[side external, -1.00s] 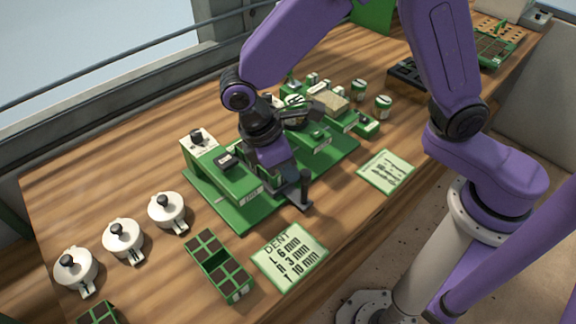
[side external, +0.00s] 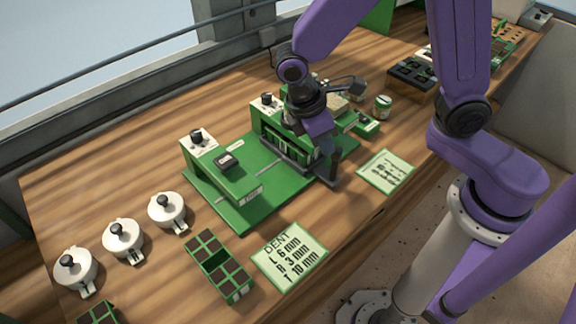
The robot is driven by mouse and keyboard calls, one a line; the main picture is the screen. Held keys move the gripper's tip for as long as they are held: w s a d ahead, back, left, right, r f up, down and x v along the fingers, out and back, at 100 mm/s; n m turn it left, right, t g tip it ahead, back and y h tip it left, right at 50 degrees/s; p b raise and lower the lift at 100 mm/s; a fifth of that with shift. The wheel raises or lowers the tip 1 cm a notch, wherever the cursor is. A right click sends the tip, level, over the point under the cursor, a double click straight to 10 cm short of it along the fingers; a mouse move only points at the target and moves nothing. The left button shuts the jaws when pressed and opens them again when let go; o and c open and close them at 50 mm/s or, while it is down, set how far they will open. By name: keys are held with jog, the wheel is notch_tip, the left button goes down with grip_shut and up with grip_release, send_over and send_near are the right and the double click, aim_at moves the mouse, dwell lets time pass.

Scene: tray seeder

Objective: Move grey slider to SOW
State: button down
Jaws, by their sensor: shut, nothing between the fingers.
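The grey slider (side external: 300,170) is a flat dark plate with an upright dark handle (side external: 335,165) at its front end. It lies across the green base (side external: 245,217), in front of the rear green station (side external: 262,123). My gripper (side external: 322,152) is shut and empty, low beside the handle on its left; I cannot tell whether they touch. The front green station (side external: 225,180), with a black knob and a dark block, stands clear of the slider. Its front label is too small to read surely. My wrist hides part of the rear station, and no SOW label is readable.
Several white lidded pots (side external: 123,240) stand at the left. A green tray with dark cells (side external: 219,265) and a DENT card (side external: 290,256) lie in front. Another card (side external: 387,172) lies right of the base. Small tins and a black tray (side external: 412,78) stand behind.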

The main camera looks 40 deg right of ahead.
jog(key=w+a+r, duration=0.3)
jog(key=a+r, duration=0.4)
jog(key=r, duration=0.3)
jog(key=s+d+f+t+y, duration=0.2)
jog(key=s+d+f+y, duration=0.1)
jog(key=s+d, duration=1.1)
jog(key=s+y, duration=0.1)
jog(key=s, duration=0.2)
jog(key=shift+s+d+f, duration=0.15)
jog(key=shift+s+d, duration=0.25)
dwell(1.2)
